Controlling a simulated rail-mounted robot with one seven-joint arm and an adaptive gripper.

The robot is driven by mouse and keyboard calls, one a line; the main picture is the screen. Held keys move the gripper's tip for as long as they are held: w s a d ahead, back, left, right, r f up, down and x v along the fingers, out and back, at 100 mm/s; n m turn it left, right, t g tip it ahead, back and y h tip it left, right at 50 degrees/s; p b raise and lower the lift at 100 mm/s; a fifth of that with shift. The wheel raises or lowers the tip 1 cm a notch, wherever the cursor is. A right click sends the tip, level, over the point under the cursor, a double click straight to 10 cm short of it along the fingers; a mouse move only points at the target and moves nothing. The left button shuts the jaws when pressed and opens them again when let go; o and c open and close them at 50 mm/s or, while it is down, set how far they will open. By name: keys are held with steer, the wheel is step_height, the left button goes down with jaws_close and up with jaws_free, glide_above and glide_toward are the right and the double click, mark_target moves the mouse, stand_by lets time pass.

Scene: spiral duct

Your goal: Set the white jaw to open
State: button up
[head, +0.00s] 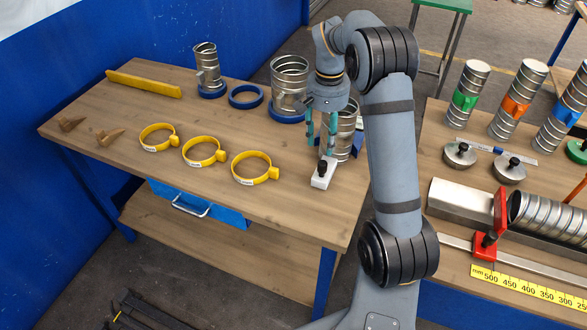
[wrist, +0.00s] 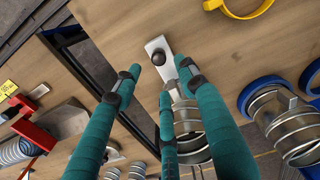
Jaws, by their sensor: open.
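The white jaw (head: 323,174) is a small white block with a black knob (head: 322,168) on top. It lies on the wooden table near its right front edge. In the wrist view the white jaw (wrist: 155,45) shows with its dark round knob (wrist: 163,59) between my fingertips. My gripper (head: 322,145) has teal fingers pointing down, spread open and empty, just above the jaw. In the wrist view my gripper (wrist: 160,78) frames the knob without visible contact. Whether the jaw is open or shut cannot be told.
A metal duct piece (head: 342,135) stands close behind my gripper. Yellow rings (head: 254,168) lie to the left. Ducts with blue rings (head: 290,85) stand farther back. A gap separates this table from the right one, which holds a red clamp (head: 490,235).

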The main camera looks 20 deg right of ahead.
mark_target(323, 163)
step_height(323, 163, down, 10)
steer(key=shift+s+d+r+p, duration=0.1)
steer(key=shift+d+p, duration=0.05)
steer(key=shift+p, duration=0.7)
steer(key=shift+c, duration=1.4)
steer(key=c, duration=0.7)
jaws_close()
